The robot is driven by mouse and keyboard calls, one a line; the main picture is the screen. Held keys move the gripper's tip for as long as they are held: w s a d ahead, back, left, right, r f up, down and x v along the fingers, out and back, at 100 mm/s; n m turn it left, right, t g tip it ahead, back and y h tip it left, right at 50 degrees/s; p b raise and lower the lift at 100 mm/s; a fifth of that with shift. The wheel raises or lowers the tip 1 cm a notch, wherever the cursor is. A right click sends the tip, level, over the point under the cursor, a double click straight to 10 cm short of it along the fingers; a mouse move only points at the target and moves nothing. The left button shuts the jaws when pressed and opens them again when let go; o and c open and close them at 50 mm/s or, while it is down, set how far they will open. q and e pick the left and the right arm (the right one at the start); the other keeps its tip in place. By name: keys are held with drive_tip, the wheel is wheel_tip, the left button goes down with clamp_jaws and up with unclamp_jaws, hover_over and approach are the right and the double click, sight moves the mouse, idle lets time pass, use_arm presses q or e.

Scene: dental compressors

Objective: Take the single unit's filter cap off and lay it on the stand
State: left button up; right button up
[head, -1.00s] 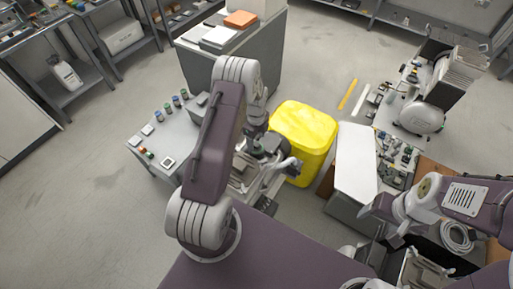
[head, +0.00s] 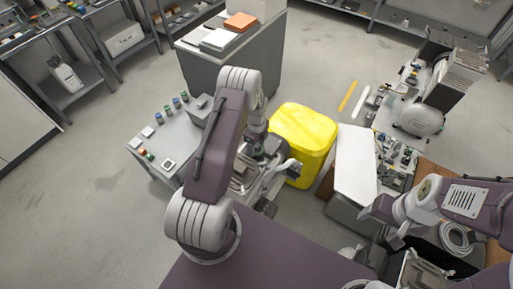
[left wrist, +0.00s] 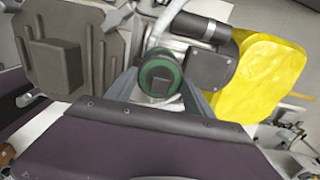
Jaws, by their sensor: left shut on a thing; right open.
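My left gripper (left wrist: 160,92) is shut on a round black filter cap (left wrist: 160,72) with a green ring, seen end-on between the fingers in the left wrist view. A compressor with a dark motor block (left wrist: 211,66) and pale pipes lies just behind the cap. I cannot tell whether the cap is still on its seat. In the head view the single unit (head: 270,172) is partly hidden by my left arm, and the cap cannot be made out. My right gripper (head: 392,238) is open and empty at the lower right. Which surface is the stand is unclear.
A yellow bin (head: 305,130) stands close behind the unit. A grey table (head: 150,160) with small coloured parts is at the left, and a white-topped box (head: 356,165) at the right. A larger compressor (head: 418,118) stands at the back right. Floor at the far left is clear.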

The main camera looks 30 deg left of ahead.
sight(257, 145)
use_arm(q)
wheel_tip(257, 145, up, 4)
drive_tip(key=shift+f, duration=0.2)
drive_tip(key=s+d+r+b, duration=0.1)
drive_tip(key=s+d+r, duration=0.5)
drive_tip(key=s, duration=0.3)
drive_tip(key=shift+d+r, duration=0.3)
drive_tip(key=shift+d, duration=0.55)
